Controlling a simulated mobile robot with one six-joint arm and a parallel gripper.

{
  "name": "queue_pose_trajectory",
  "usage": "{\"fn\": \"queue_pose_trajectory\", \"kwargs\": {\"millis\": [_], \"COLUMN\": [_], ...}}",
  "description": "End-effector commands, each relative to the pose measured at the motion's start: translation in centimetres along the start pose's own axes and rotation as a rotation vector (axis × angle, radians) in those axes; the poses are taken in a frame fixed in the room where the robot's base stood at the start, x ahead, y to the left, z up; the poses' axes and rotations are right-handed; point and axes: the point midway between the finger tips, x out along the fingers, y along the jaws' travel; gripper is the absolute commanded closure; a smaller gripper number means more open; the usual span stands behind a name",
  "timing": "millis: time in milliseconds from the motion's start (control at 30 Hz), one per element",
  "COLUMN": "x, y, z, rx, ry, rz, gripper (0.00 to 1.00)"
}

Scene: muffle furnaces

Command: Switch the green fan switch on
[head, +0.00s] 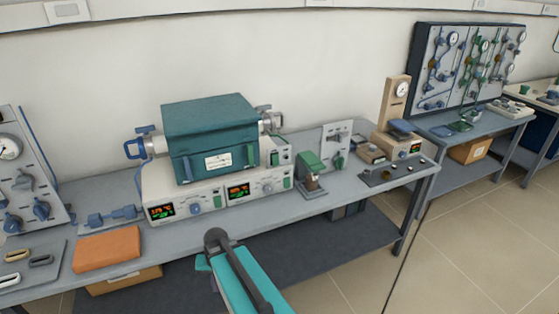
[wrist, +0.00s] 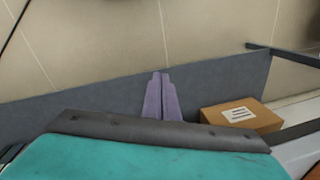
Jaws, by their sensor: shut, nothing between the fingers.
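A teal muffle furnace (head: 210,135) sits on cream control units with lit displays (head: 162,211) on the bench. Several small green parts show nearby: a green rocker-like piece (head: 287,183) at the right end of the front unit, another (head: 274,158) behind it, and a green knob (head: 339,163) on an upright panel. I cannot tell which is the fan switch; no label is readable. My gripper (wrist: 161,75) shows in the wrist view with its purple fingers together and empty, over the grey lower shelf. It touches no switch. In the head view its fingers are hidden.
The grey bench (head: 330,195) runs across the view, with an orange block (head: 107,249) at left and a small green-topped device (head: 311,165) right of the units. A cardboard box (wrist: 243,115) lies on the lower shelf (wrist: 70,115). Open floor (head: 470,240) lies at right.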

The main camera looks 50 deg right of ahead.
Motion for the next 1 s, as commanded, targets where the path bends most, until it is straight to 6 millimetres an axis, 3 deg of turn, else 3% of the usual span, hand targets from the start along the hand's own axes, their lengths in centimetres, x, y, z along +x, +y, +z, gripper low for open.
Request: {"fn": "queue_pose_trajectory", "kwargs": {"millis": [33, 367, 533, 800, 1000], "x": [-2.1, -12.4, -18.1, -25.4, -31.0], "y": [0.0, 0.9, 2.5, 9.5, 15.5], "z": [-1.6, -9.4, -13.2, -18.6, -21.5], "rx": [0.035, 0.226, 0.345, 0.652, 0.872], "ry": [0.028, 0.176, 0.254, 0.362, 0.439], "rz": [-0.018, -0.116, -0.174, -0.290, -0.382], "gripper": [1.00, 1.00, 1.00, 1.00, 1.00]}}
